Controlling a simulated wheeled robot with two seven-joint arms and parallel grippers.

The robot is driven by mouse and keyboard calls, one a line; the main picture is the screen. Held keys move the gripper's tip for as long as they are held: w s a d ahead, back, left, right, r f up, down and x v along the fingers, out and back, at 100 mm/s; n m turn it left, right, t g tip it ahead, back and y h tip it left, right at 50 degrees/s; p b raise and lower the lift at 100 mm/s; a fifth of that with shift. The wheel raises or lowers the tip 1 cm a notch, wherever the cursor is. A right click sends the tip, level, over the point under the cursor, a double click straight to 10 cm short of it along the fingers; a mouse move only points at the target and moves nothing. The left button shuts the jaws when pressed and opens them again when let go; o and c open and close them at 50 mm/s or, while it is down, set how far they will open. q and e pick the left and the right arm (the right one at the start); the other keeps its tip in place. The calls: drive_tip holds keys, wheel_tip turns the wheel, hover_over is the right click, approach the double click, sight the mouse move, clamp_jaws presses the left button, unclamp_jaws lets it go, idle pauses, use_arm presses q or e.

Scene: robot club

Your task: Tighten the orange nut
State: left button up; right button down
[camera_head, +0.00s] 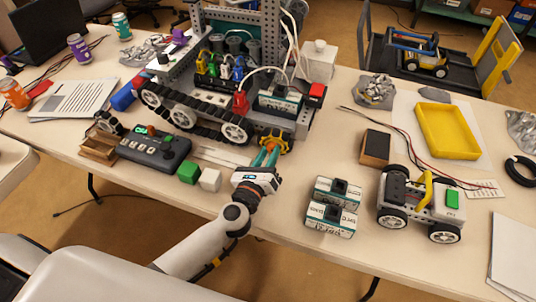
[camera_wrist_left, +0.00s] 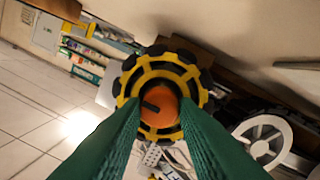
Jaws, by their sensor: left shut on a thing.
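The orange nut (camera_wrist_left: 158,106) sits at the centre of a yellow wheel (camera_wrist_left: 190,88) with a black tread, in the left wrist view. The wheel also shows in the head view (camera_head: 277,138), low on the side of the large tracked robot (camera_head: 235,85). My left gripper (camera_head: 267,158) reaches the wheel from the front of the table. Its green fingers (camera_wrist_left: 158,118) are shut on the orange nut, one on each side. The fingers hide the lower part of the wheel. My right gripper is in neither view.
Two battery packs (camera_head: 330,219) and a small wheeled robot (camera_head: 420,207) stand to the right. A green block (camera_head: 188,172), a white block (camera_head: 210,180) and a controller (camera_head: 153,147) lie to the left. A yellow tray (camera_head: 447,152) is farther back.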

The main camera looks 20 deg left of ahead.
use_arm(q)
drive_tip(key=shift+r+m+p, duration=0.1)
drive_tip(key=shift+m+p, duration=0.65)
drive_tip(key=shift+m, duration=0.15)
drive_tip(key=shift+m+p, duration=0.85)
drive_tip(key=shift+m, duration=0.35)
drive_tip(key=m+p, duration=0.2)
drive_tip(key=m, duration=0.1)
drive_tip(key=shift+m, duration=0.3)
drive_tip(key=m+p, duration=0.1)
drive_tip(key=m, duration=0.2)
drive_tip(key=shift+d+m+p, duration=0.1)
drive_tip(key=shift+m+p, duration=0.2)
drive_tip(key=shift+p, duration=0.1)
drive_tip(key=m+p, duration=0.1)
drive_tip(key=m, duration=0.3)
drive_tip(key=shift+y+p, duration=0.3)
drive_tip(key=shift+p, duration=0.1)
drive_tip(key=shift+m+p, duration=0.6)
drive_tip(key=shift+m, duration=1.2)
